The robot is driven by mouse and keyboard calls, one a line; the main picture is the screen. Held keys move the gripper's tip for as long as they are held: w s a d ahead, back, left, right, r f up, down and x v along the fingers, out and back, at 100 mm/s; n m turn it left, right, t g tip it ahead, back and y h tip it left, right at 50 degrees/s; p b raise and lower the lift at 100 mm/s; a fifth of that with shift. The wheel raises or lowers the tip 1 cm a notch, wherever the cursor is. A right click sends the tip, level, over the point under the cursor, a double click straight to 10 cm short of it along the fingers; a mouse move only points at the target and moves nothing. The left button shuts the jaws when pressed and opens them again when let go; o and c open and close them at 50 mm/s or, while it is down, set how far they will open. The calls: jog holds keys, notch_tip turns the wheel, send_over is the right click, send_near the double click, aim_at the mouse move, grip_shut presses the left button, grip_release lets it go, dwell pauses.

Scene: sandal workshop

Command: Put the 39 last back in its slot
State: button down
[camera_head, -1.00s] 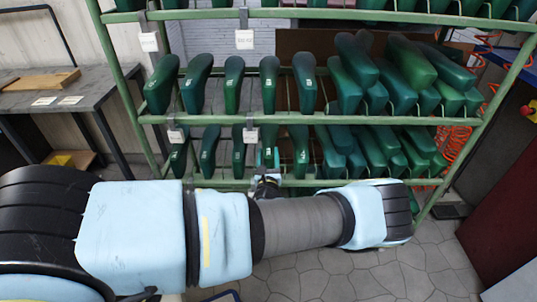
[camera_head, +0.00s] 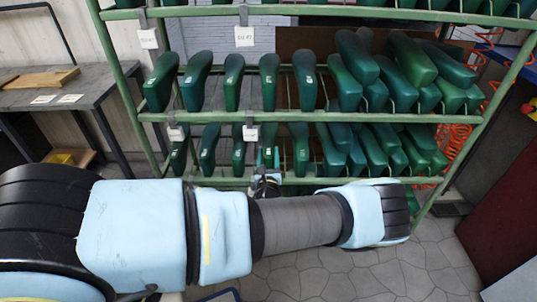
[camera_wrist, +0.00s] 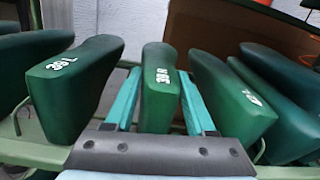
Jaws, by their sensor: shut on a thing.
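The 39 last (camera_wrist: 160,92) is dark green with white marking on its end, hard to read in full. In the wrist view it stands between the two teal fingers of my gripper (camera_wrist: 158,100), which is shut on it. In the head view my gripper (camera_head: 268,168) is at the lower row of the green rack (camera_head: 330,118), and the last is in line with its neighbours there. Lasts stand close on both sides: one on the left (camera_wrist: 70,80) and one on the right (camera_wrist: 232,98). I cannot tell whether the held last rests on the rails.
The upper row holds several more green lasts (camera_head: 234,82). Crowded lasts (camera_head: 385,150) fill the right of the lower row. White tags (camera_head: 250,134) hang from the rails. A grey table (camera_head: 75,95) stands at left. The floor (camera_head: 390,270) in front is clear.

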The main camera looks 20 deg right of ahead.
jog(key=shift+f, duration=0.2)
dwell(0.3)
jog(key=shift+c, duration=0.8)
grip_release()
jog(key=shift+f, duration=0.15)
jog(key=shift+s, duration=0.1)
